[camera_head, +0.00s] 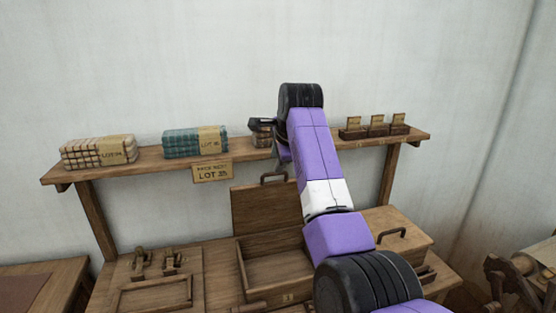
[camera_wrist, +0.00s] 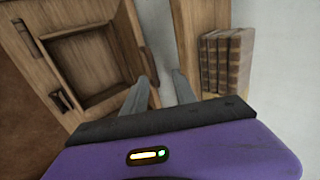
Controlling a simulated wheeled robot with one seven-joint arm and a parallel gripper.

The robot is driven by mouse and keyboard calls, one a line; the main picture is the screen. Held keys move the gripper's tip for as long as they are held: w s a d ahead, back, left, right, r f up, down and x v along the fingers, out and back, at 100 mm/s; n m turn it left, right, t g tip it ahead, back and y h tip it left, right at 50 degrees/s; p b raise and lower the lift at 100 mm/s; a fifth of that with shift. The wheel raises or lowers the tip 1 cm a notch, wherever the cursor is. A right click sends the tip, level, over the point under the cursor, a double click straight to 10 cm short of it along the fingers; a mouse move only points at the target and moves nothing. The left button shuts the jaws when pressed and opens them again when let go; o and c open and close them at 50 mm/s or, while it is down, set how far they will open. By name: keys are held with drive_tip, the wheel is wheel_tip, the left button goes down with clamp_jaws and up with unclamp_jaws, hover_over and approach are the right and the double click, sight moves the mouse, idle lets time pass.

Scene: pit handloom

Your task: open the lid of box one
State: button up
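In the head view an open wooden box (camera_head: 278,272) stands on the table. Its lid (camera_head: 262,208) is raised and leans back, with a dark handle (camera_head: 273,177) on its top edge. The box front bears a small mark that I cannot read for sure. A second wooden box (camera_head: 405,229), to the right, has its lid down and a handle on top; my arm covers part of it. In the wrist view my gripper (camera_wrist: 162,88) is open, its two grey fingers apart with nothing between them. It is up near the shelf, clear of both lids.
A shelf (camera_head: 140,164) on posts carries folded cloth stacks (camera_head: 195,141) and small card holders (camera_head: 376,126); a "LOT 35" sign (camera_head: 211,173) hangs below. A shallow framed tray (camera_head: 155,293) lies on the table's left. Wooden machine parts (camera_head: 520,280) stand at the right edge.

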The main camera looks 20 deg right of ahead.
drive_tip(key=shift+f, duration=0.1)
drive_tip(key=c, duration=0.3)
drive_tip(key=f+t, duration=0.1)
drive_tip(key=f, duration=0.1)
drive_tip(key=d+f+t+b, duration=0.1)
drive_tip(key=f+t, duration=0.1)
drive_tip(key=f, duration=0.1)
drive_tip(key=shift+w+d, duration=0.15)
clamp_jaws()
drive_tip(key=t+b, duration=0.3)
drive_tip(key=t, duration=0.5)
approach(280, 174)
drive_tip(key=w+p, duration=0.1)
drive_tip(key=w, duration=0.2)
drive_tip(key=w+p, duration=0.1)
drive_tip(key=w, duration=0.2)
drive_tip(key=shift+w+r+p, duration=0.25)
drive_tip(key=shift+w+p, duration=0.15)
